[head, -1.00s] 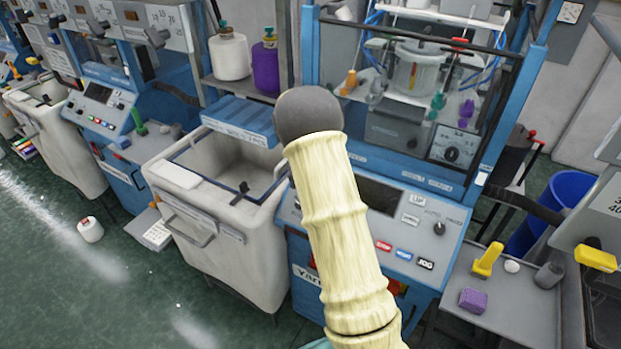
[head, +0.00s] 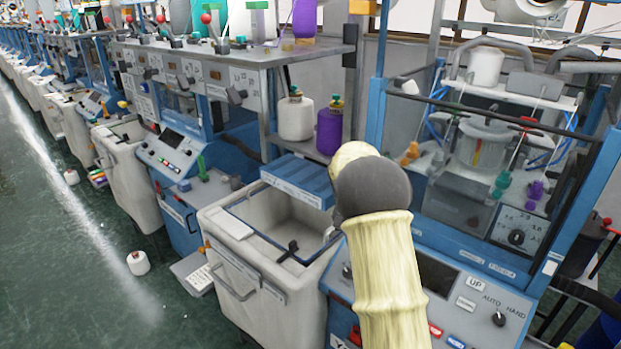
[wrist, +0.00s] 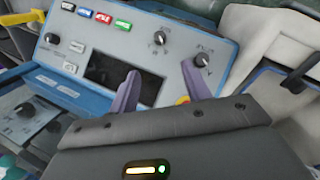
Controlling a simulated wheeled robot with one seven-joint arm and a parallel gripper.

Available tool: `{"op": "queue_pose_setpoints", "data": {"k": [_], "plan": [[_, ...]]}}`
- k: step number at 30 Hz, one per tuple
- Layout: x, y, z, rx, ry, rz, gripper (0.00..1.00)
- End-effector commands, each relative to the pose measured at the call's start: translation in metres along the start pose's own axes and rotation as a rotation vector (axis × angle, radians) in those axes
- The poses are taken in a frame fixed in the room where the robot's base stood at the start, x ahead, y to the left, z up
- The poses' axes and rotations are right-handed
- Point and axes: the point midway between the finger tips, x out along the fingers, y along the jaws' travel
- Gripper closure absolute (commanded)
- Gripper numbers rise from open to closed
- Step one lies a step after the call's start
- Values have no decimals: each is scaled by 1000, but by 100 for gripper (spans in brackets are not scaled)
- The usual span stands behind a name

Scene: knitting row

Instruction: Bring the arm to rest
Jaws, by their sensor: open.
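My arm (head: 385,275), cream and ribbed with a dark round joint, rises in the lower middle of the head view and bends away from me in front of a blue knitting machine. My gripper is hidden in that view. In the wrist view my gripper (wrist: 161,88) shows two purple-grey fingers standing apart, with nothing between them. Beyond the fingers is the machine's grey control panel (wrist: 130,45), with a dark screen, knobs and coloured buttons.
An open pale bin (head: 270,310) stands left of my arm. A white cone (head: 296,118) and a purple cone (head: 329,130) sit on a shelf behind. A white spool (head: 138,263) lies on the green floor at left, where there is open room.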

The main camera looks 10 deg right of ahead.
Motion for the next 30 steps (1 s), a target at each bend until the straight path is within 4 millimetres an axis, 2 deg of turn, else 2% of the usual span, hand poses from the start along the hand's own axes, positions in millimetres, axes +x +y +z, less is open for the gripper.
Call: {"op": "queue_pose_setpoints", "data": {"k": [5, 8, 18, 27, 30], "plan": [[-2, -2, 14, -31, 19, -36, 52], [-4, -5, 34, -72, 45, -78, 52], [-2, -13, 129, -226, 181, -238, 52], [12, -13, 224, -351, 320, -324, 52], [18, -12, 245, -379, 353, -336, 52]]}}
